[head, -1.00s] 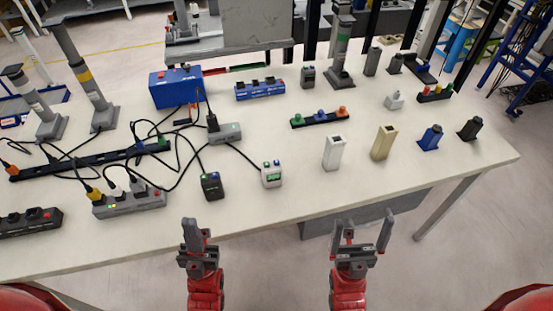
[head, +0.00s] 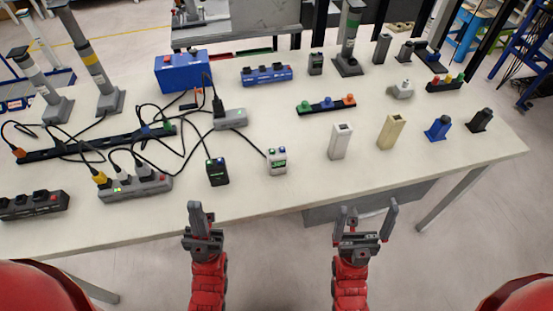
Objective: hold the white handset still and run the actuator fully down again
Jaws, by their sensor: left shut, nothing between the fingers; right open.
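The white handset (head: 277,164) stands upright near the table's front edge, with two small buttons on top and a greenish display; a black cable runs to it from a grey power box (head: 230,119). Several column-like actuators stand on the table: a yellow-banded one (head: 92,65) and another (head: 36,85) at the left, and a green-banded one (head: 349,40) at the back. I cannot tell which is wired to the handset. My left gripper (head: 198,214) is shut and empty, in front of the table edge, left of the handset. My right gripper (head: 364,217) is open and empty, right of it, also off the table.
A black handset (head: 217,172) stands just left of the white one. A grey power strip (head: 135,186) and looping cables cover the left. White (head: 341,142) and beige (head: 391,132) blocks stand at the right. The table front (head: 330,190) is clear.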

